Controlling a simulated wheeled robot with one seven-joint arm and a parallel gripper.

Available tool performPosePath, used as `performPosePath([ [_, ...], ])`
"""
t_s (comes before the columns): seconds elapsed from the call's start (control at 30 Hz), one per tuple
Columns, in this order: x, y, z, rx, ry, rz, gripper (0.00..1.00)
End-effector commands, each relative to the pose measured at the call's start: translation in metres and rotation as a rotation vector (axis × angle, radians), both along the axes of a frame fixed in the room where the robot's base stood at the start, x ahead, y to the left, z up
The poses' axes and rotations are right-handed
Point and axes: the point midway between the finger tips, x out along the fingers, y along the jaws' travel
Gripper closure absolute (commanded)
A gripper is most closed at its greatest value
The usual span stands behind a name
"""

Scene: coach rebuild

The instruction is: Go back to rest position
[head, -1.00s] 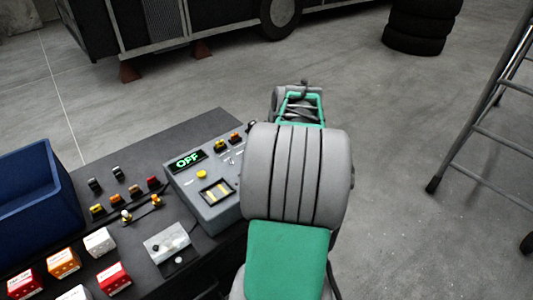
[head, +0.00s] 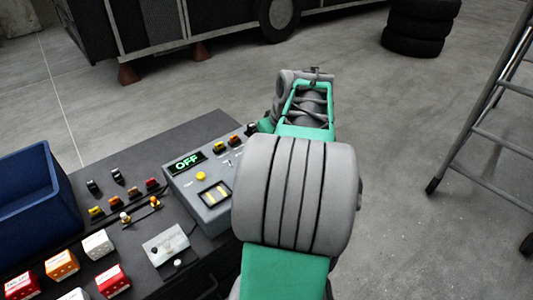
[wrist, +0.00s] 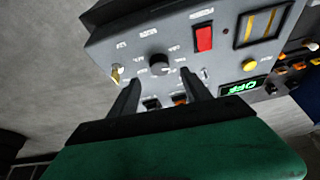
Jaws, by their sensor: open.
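My gripper (wrist: 160,77) is open and empty in the wrist view. Its two dark fingers stand apart in front of the grey control box (wrist: 140,48), on either side of a round black knob (wrist: 160,65) on the panel; I cannot tell whether they touch the box. The panel also carries a red rocker switch (wrist: 204,38), a yellow button (wrist: 250,65) and a green OFF display (wrist: 240,88). In the head view my arm fills the centre, beside the control box (head: 213,212), and mostly hides the gripper.
The dark bench (head: 140,150) holds a blue bin (head: 30,195), several small coloured boxes (head: 62,263), loose fuses and a small meter (head: 166,243). A ladder (head: 480,120) stands at right and stacked tyres (head: 420,28) at the back.

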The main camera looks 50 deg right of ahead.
Motion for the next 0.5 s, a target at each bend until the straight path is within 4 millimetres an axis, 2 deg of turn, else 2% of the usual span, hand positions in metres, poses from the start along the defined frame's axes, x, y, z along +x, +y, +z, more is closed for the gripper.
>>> performPosePath([
  [0.1, -0.007, 0.001, 0.016, 0.0, 0.0, -0.002, 0.44],
  [0.2, -0.009, 0.002, 0.022, 0.0, 0.001, 0.0, 0.44],
  [0.5, -0.009, 0.002, 0.022, 0.001, 0.001, 0.0, 0.44],
])
